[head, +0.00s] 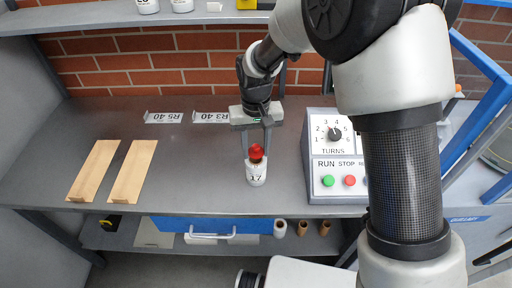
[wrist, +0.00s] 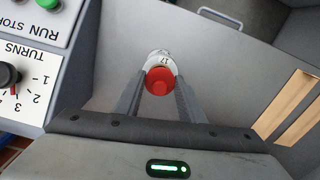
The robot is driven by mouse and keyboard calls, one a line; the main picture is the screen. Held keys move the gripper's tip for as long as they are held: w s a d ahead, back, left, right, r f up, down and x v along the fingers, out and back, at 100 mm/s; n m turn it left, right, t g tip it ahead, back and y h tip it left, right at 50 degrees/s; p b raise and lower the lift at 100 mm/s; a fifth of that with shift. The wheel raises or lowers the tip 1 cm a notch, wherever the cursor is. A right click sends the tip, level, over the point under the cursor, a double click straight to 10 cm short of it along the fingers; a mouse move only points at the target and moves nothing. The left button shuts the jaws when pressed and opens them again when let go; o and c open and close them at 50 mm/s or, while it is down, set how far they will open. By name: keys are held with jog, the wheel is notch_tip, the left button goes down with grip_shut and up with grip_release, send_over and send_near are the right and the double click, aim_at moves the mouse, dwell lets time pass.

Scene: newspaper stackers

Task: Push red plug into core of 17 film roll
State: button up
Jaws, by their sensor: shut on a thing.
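The white film roll marked 17 (head: 257,175) stands upright on the grey bench. The red plug (head: 256,152) is right above the roll's top, in line with its core. My gripper (head: 257,148) points down and is shut on the red plug. In the wrist view the red plug (wrist: 160,81) sits between the two finger ends, and the roll's white rim with the number 17 (wrist: 164,60) shows just beyond it. The core opening is hidden behind the plug. I cannot tell how deep the plug sits in it.
A control box (head: 335,158) with a TURNS dial and RUN and STOP buttons stands to the right. Two wooden strips (head: 131,172) lie at the left. Labels R5 40 (head: 163,117) and R3 40 (head: 210,117) are at the back. The bench around the roll is clear.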

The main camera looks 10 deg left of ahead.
aim_at(256, 147)
jog(key=shift+f+b, duration=0.65)
jog(key=shift+f, duration=0.3)
jog(key=o, duration=1.1)
jog(key=shift+r, duration=0.1)
notch_tip(256, 147, up, 17)
jog(key=p, duration=0.1)
jog(key=shift+r, duration=0.2)
